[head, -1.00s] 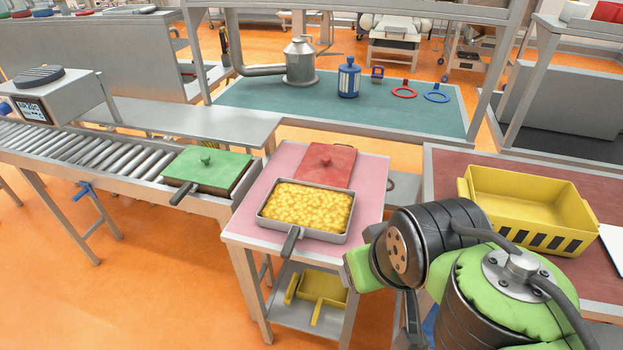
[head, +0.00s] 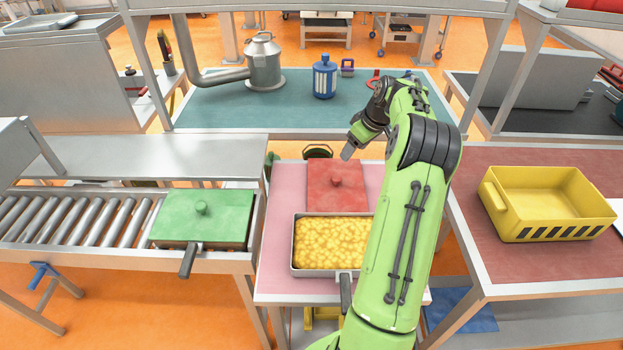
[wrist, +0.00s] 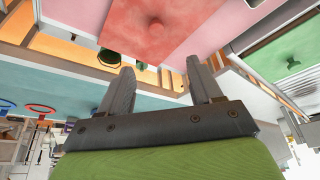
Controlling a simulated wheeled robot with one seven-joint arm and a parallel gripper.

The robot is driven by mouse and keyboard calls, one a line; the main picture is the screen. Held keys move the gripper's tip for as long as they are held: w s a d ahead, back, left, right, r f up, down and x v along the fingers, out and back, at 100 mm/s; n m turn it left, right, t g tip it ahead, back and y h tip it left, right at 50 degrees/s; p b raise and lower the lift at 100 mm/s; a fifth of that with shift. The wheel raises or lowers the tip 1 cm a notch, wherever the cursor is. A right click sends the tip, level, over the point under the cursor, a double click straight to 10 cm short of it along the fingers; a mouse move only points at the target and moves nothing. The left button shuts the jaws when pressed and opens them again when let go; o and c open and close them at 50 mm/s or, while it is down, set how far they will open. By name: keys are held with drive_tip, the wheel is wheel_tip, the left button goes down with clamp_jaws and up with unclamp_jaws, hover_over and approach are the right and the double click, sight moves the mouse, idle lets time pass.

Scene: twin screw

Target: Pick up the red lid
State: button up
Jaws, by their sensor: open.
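The red lid (head: 335,186) lies flat on the pink-topped table (head: 284,192), behind a pan of yellow food (head: 328,242). It is square with a round knob in its middle. My gripper (head: 347,153) is just behind and above the lid's back right corner, apart from it. In the wrist view the two fingers of my gripper (wrist: 160,82) are spread with nothing between them, and the red lid (wrist: 142,38) with its knob shows beyond the fingertips. My arm hides the right part of the pan and table.
A green-lidded pan (head: 205,222) sits on the roller conveyor (head: 85,222) at the left. A yellow bin (head: 545,205) stands on the right table. A blue bottle (head: 324,77) and a metal can (head: 264,62) stand on the teal bench (head: 215,110) behind.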

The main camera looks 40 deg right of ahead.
sight(337, 178)
drive_tip(key=x, duration=1)
drive_tip(key=b+x, duration=0.1)
drive_tip(key=x, duration=0.5)
drive_tip(key=shift+s+d+f, duration=0.1)
drive_tip(key=shift+s+d, duration=0.1)
drive_tip(key=shift+d, duration=0.15)
drive_tip(key=shift+s, duration=0.1)
clamp_jaws()
